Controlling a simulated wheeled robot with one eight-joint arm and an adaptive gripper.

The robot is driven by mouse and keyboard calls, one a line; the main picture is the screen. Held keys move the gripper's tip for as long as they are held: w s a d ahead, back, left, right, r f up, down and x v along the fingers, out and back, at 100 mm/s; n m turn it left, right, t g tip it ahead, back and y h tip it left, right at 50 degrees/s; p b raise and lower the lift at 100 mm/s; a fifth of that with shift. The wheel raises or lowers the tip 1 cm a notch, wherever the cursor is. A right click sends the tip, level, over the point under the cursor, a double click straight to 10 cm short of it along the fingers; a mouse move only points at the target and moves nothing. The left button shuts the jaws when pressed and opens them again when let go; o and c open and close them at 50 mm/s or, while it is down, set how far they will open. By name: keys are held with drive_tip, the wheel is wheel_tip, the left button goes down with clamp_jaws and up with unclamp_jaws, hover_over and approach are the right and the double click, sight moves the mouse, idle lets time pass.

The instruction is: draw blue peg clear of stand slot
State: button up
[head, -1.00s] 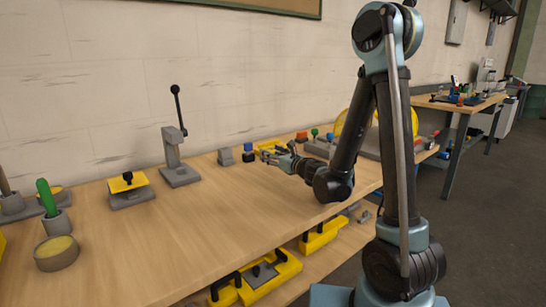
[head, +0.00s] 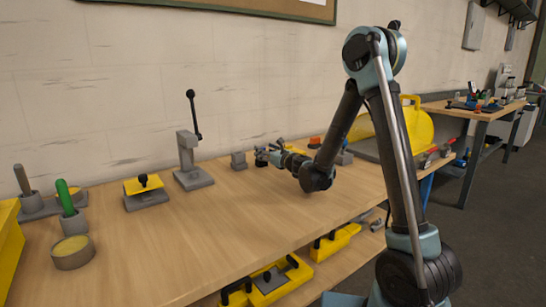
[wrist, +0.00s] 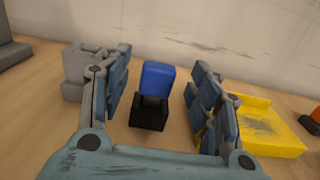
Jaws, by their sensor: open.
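The blue peg (wrist: 158,78) stands upright in the wrist view, a blue block on a small black block (wrist: 149,113), likely the stand. The slot itself is hidden. My gripper (wrist: 160,92) is open, with one finger on each side of the peg and a visible gap on both sides. In the head view my gripper (head: 268,156) is low over the back of the bench, and I cannot make out the peg there.
A grey block (wrist: 82,72) stands close left of my gripper, and a yellow plate (wrist: 262,128) lies close right. A grey lever press (head: 190,160) stands further left along the wooden bench (head: 190,245). The wall is behind.

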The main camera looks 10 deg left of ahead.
drive_tip(key=shift+x, duration=1.85)
drive_tip(key=c, duration=1.2)
